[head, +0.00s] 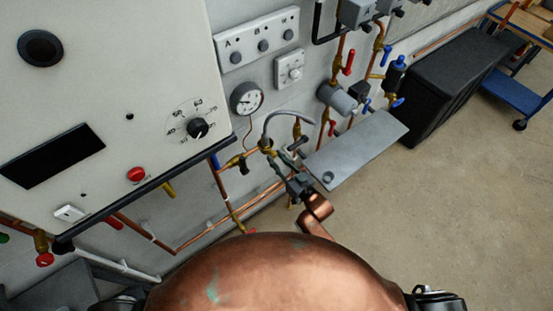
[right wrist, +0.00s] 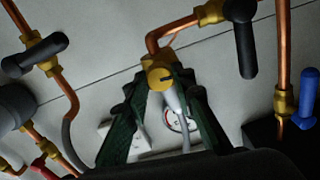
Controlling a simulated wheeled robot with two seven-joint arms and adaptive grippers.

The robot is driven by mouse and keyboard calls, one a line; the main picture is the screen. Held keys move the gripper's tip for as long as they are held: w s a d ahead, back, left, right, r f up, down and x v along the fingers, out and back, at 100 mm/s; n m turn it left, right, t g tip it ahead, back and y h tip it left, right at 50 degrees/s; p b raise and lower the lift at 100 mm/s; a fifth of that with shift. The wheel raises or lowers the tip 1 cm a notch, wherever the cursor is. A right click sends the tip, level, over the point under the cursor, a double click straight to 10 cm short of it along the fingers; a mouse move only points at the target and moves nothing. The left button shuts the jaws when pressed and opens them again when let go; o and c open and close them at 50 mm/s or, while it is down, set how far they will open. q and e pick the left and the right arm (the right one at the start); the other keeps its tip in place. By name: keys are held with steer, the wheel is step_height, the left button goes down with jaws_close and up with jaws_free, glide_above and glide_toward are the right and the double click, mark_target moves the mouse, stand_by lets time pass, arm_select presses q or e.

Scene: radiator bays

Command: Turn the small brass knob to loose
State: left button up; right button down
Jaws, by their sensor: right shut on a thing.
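The small brass knob (right wrist: 160,77) sits on a brass fitting at the end of a copper pipe, with a dark mark on its face. In the right wrist view, my right gripper (right wrist: 168,82) has its two dark green fingers closed around the knob, one on each side. A grey hose runs from the fitting down between the fingers. In the head view, the right gripper (head: 273,157) reaches up to the brass fitting (head: 266,144) below the gauge; the fingers partly hide the knob there. My left gripper is not in view.
A black-handled valve (right wrist: 241,35) stands close to the right of the knob, and another (right wrist: 36,54) lies to the left. A round gauge (head: 246,98) hangs on the wall. A grey shelf plate (head: 357,149) juts out right of the gripper.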

steer(key=shift+f+n, duration=0.15)
steer(key=shift+n, duration=0.35)
steer(key=c, duration=1.9)
jaws_free()
steer(key=shift+c, duration=0.2)
steer(key=o, duration=0.3)
steer(key=v, duration=1.2)
